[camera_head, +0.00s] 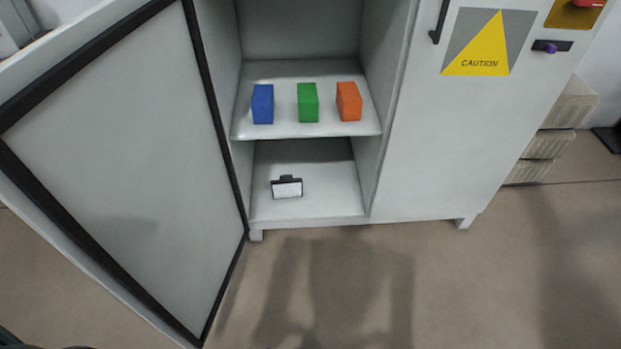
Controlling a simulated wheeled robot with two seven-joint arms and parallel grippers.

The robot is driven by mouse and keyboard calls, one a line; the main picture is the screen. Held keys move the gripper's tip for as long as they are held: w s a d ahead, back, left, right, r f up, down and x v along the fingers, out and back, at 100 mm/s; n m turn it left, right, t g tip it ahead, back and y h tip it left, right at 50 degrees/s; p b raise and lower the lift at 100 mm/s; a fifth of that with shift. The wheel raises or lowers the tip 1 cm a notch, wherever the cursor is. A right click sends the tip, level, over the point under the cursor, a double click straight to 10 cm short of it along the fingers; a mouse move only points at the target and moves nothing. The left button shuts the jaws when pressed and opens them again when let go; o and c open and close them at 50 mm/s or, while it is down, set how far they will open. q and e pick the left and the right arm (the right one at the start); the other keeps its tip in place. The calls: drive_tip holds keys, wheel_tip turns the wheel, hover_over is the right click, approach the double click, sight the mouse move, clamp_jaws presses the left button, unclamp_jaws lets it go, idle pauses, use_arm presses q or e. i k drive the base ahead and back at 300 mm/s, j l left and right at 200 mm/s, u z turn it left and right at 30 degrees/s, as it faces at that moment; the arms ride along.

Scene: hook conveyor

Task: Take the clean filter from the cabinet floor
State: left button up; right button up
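A small filter (287,190) with a white face and a black frame stands on the cabinet floor (328,205), left of the middle. A short dark tab shows at its top. The cabinet's left compartment is open and its door (128,165) is swung out to the left. Neither of my grippers shows in the head view. Dark shapes at the bottom left edge are too cut off to identify.
A shelf (310,130) above the filter holds a blue block (263,104), a green block (308,103) and an orange block (348,102). The right door (465,130) with a caution sign is shut. Beige stacked boxes (548,143) stand at the right. The floor in front is clear.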

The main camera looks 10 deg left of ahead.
sight(289, 188)
drive_tip(key=i+l, duration=0.2)
drive_tip(key=l, duration=0.15)
drive_tip(key=i+l, duration=0.2)
drive_tip(key=l, duration=0.15)
drive_tip(key=i+l, duration=0.15)
drive_tip(key=l, duration=0.2)
drive_tip(key=i+l, duration=0.2)
drive_tip(key=l, duration=0.15)
